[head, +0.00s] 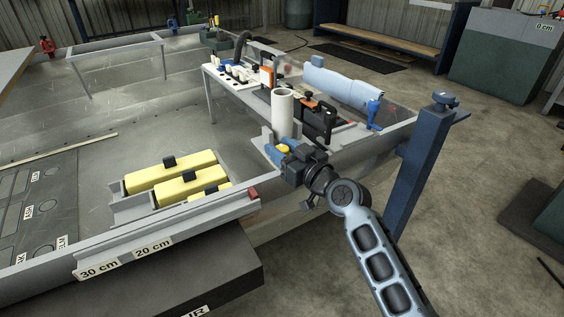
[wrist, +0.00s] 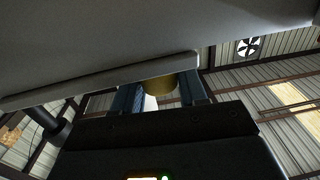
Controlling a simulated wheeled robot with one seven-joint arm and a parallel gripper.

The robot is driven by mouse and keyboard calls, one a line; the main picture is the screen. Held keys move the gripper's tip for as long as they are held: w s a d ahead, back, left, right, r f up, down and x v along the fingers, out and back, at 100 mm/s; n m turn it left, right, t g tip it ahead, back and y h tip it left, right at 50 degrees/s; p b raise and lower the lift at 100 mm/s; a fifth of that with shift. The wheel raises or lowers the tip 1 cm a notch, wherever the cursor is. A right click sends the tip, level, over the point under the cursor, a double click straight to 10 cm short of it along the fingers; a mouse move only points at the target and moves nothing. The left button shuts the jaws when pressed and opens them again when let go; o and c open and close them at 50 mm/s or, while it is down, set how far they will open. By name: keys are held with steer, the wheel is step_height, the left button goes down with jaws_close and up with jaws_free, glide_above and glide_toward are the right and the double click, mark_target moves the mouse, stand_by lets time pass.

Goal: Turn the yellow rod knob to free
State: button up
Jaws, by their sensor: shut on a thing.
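The yellow knob (head: 283,149) shows as a small yellow patch beside the foot of a white upright cylinder (head: 282,108) in the head view. My gripper (head: 279,150) reaches it from the lower right, with its dark body in front of part of the view. In the wrist view the knob (wrist: 159,88) is a dull yellow round piece between the two blue fingers of my gripper (wrist: 160,95), which are shut on it. A large grey surface hides its upper part there. No pointer or free mark on the knob can be made out.
Yellow blocks (head: 172,173) with black grips lie in a grey tray to the left. A blue post (head: 417,170) rises close to my arm on the right.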

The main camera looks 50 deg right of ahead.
steer(key=shift+f+n+y+b, duration=0.3)
steer(key=shift+y+b, duration=0.2)
steer(key=shift+b, duration=0.65)
steer(key=n+y+b, duration=0.1)
steer(key=y+b, duration=0.1)
steer(key=b, duration=0.1)
steer(key=shift+r+n+b, duration=0.1)
steer(key=shift+n+b, duration=0.2)
steer(key=shift+b, duration=0.1)
steer(key=shift+n+y+b, duration=0.3)
steer(key=shift+y+b, duration=0.25)
steer(key=shift+y, duration=0.15)
steer(key=shift+r+n+y+b, duration=0.25)
steer(key=shift+n+y+b, duration=0.3)
steer(key=shift+y, duration=0.25)
steer(key=o, duration=0.9)
